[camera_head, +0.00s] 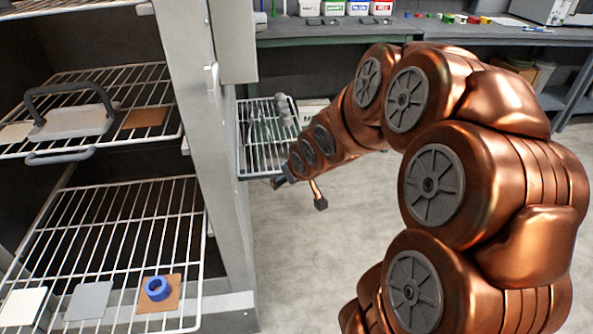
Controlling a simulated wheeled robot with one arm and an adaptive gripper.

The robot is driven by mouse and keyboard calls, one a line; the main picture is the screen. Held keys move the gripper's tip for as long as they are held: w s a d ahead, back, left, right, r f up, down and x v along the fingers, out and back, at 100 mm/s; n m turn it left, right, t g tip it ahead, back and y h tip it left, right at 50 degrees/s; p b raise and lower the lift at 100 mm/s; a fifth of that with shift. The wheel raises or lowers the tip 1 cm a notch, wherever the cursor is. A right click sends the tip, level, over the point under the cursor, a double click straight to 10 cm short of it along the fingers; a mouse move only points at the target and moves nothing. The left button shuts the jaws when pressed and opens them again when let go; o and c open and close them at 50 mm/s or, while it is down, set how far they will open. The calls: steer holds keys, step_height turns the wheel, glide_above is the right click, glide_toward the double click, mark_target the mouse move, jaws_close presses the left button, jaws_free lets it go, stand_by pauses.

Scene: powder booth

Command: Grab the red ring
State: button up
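I cannot make out a red ring for certain. A blue ring (157,288) lies on a brown square tile (172,303) on the lower wire shelf at the left. Small red pieces (473,19) sit among coloured items on the far bench, too small to tell their shape. My gripper (300,191) is at the end of the copper arm, low beside the cabinet and near the small wire rack. One dark-tipped finger stands apart from the rest, so it looks open. Nothing shows between the fingers, though part of the gripper is hidden.
The wire rack (243,160) holds grey parts and juts out right of the grey cabinet post (205,120). The upper shelf (160,90) carries a handled plate (75,122). White and grey tiles lie on the lower shelf (120,225). Floor (320,270) between cabinet and arm is clear.

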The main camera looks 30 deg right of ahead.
steer(key=w+d+f+t+y+b, duration=0.1)
steer(key=w+d+f+t+b, duration=0.8)
steer(key=d+b, duration=0.35)
steer(key=shift+t, duration=0.5)
steer(key=shift+w+d+r+b, duration=0.15)
steer(key=shift+w+b, duration=0.25)
steer(key=shift+w, duration=1.8)
steer(key=shift+w+d+r+b, duration=0.1)
steer(key=shift+w+r+b, duration=0.25)
steer(key=shift+w, duration=1.8)
steer(key=shift+f, duration=0.1)
steer(key=c, duration=1.3)
